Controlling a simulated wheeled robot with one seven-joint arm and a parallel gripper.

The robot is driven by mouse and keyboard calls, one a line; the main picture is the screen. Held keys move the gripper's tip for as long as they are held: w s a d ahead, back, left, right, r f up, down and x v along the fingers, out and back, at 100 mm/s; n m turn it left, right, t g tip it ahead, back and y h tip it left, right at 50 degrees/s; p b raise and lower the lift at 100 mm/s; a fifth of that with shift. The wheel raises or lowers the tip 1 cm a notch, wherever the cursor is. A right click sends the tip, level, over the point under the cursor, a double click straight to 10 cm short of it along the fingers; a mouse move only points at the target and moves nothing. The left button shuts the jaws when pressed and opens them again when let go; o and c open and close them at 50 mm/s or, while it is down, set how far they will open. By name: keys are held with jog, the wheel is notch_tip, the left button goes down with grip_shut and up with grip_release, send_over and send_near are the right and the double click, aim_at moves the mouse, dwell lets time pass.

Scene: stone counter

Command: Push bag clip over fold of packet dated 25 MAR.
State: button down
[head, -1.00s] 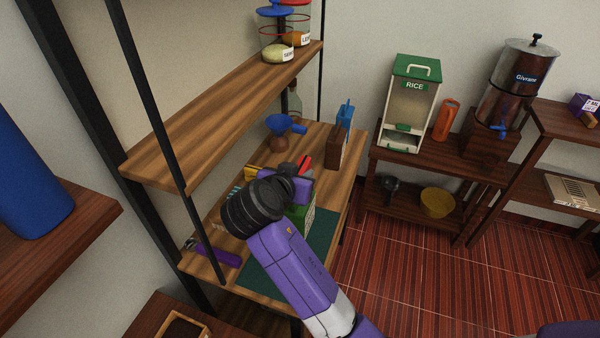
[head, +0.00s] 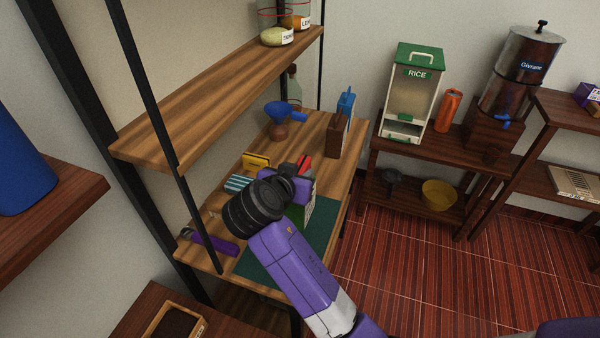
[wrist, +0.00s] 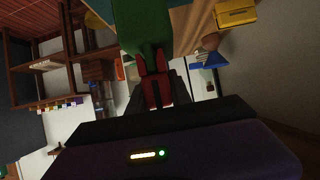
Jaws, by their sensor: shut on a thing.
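My gripper (wrist: 158,92) is shut on a red clip (wrist: 152,95), seen in the wrist view between the dark fingers. In the head view, a bit of red (head: 304,164) shows just beyond my purple wrist. A green packet (wrist: 141,22) is right in front of the clip in the wrist view; the clip's red ends reach its near edge. I cannot tell whether they straddle the fold. In the head view the packet (head: 310,204) stands on a dark green mat (head: 318,238), mostly hidden behind my wrist. No date is readable.
On the same wooden shelf are a yellow box (head: 257,161), a blue striped item (head: 238,183), a purple tool (head: 214,243), a blue funnel (head: 280,112) and a brown box (head: 334,136). A black post (head: 176,170) and an upper shelf (head: 220,105) stand left of my arm.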

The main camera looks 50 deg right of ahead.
jog(key=c, duration=1.1)
grip_release()
jog(key=shift+a, duration=0.1)
jog(key=b+v, duration=0.1)
jog(key=v, duration=0.6)
jog(key=shift+a+r, duration=0.2)
jog(key=shift+a, duration=0.05)
jog(key=shift+s, duration=0.1)
